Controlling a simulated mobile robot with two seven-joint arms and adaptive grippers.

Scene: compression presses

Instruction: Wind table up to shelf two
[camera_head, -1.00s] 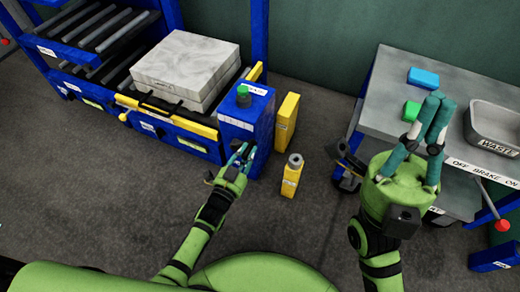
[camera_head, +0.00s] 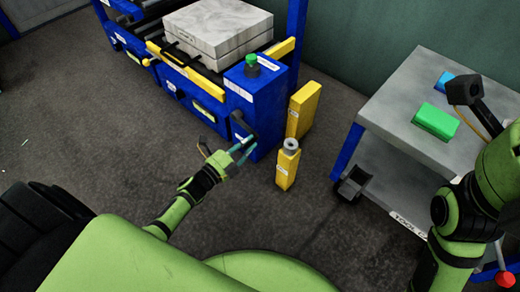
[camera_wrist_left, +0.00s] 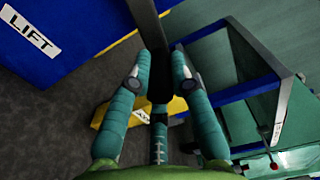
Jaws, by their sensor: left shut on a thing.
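The lift unit is a blue box (camera_head: 254,98) with a green knob (camera_head: 253,64) on top. Its side also shows at the left of the left wrist view with a LIFT label (camera_wrist_left: 35,36). A dark crank handle (camera_wrist_left: 150,35) runs down between the fingers of my left gripper (camera_wrist_left: 158,85), which is shut on it. In the head view my left gripper (camera_head: 242,150) is at the box's front face. The table beside the box carries a pale grey two-layer block (camera_head: 215,28) behind a yellow front bar (camera_head: 195,70). My right gripper's fingers are outside the head view.
A grey cart (camera_head: 400,92) with a green block (camera_head: 436,121) and a blue block (camera_head: 444,83) is at the right.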

